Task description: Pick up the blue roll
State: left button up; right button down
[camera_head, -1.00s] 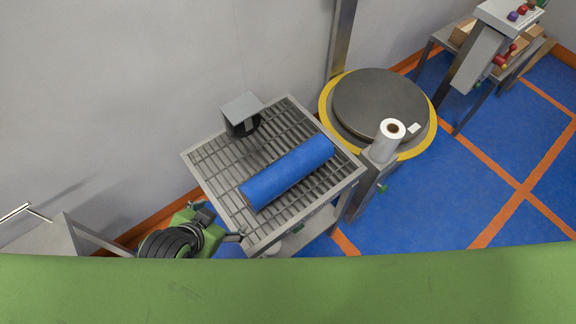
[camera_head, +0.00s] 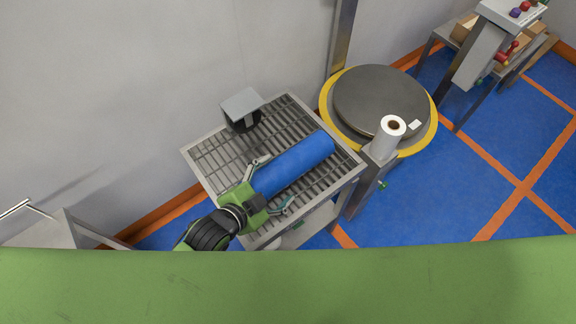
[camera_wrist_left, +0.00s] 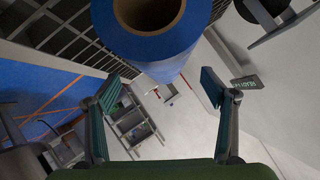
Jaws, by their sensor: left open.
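The blue roll (camera_head: 296,164) lies on its side on the grey slatted table (camera_head: 213,165), slanting from lower left to upper right. My left gripper (camera_head: 270,182) is open at the roll's lower-left end, with one finger on each side of that end in the head view. In the left wrist view the roll (camera_wrist_left: 160,52) shows its hollow brown core end at the top. The open fingers of the left gripper (camera_wrist_left: 160,105) stand below it on either side, and nothing is between their tips. Contact with the roll cannot be told. My right gripper is not in view.
A grey box-shaped device (camera_head: 242,104) stands at the table's back edge. A wall is behind.

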aim_at(286, 170)
pick_arm(q)
jog(key=shift+p+x, duration=0.3)
jog(key=shift+x, duration=2.9)
jog(key=shift+a, duration=0.15)
jog(key=c, duration=1.6)
jog(key=shift+w+r, duration=0.1)
jog(key=shift+c, duration=0.2)
